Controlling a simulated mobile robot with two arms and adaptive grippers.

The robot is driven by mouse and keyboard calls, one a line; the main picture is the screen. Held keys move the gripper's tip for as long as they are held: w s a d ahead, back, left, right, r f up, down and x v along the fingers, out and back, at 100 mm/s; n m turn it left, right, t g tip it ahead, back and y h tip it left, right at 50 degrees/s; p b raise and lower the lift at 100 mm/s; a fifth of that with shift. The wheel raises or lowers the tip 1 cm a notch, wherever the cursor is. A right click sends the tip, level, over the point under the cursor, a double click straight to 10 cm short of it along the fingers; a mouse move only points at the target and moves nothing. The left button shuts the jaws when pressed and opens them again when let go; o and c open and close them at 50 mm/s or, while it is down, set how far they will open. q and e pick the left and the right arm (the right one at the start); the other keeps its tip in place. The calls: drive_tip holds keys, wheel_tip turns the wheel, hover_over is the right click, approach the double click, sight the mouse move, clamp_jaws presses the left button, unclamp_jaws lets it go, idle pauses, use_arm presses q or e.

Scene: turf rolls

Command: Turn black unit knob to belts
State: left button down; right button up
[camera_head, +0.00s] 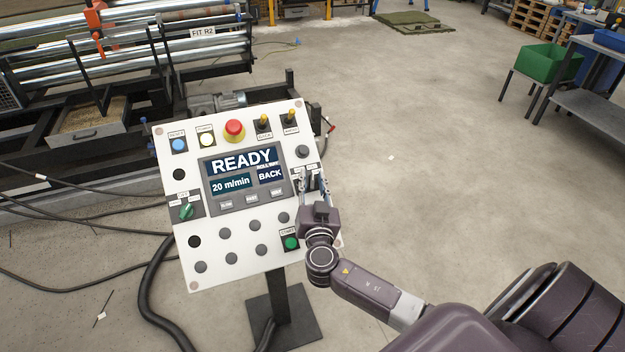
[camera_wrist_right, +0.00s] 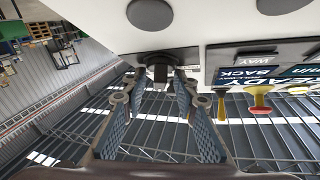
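The black unit knob (camera_wrist_right: 160,72) is on the right side of the white control panel (camera_head: 215,245). In the head view it sits below a round dark button and is largely hidden by my right gripper (camera_head: 314,184). My right gripper also shows in the right wrist view (camera_wrist_right: 159,88), pointing at the panel face. Its two fingers are apart, one on each side of the knob, with visible gaps between tips and knob. The knob's labels are too small or covered to read. My left gripper is not in view.
The panel display (camera_head: 243,173) reads READY, 20 m/min and BACK. A red emergency button (camera_head: 234,128), two yellow-tipped switches, a green selector (camera_head: 187,211) and a green button (camera_head: 291,243) are on the panel. A roller machine (camera_head: 130,50) stands behind.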

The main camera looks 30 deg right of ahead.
clamp_jaws()
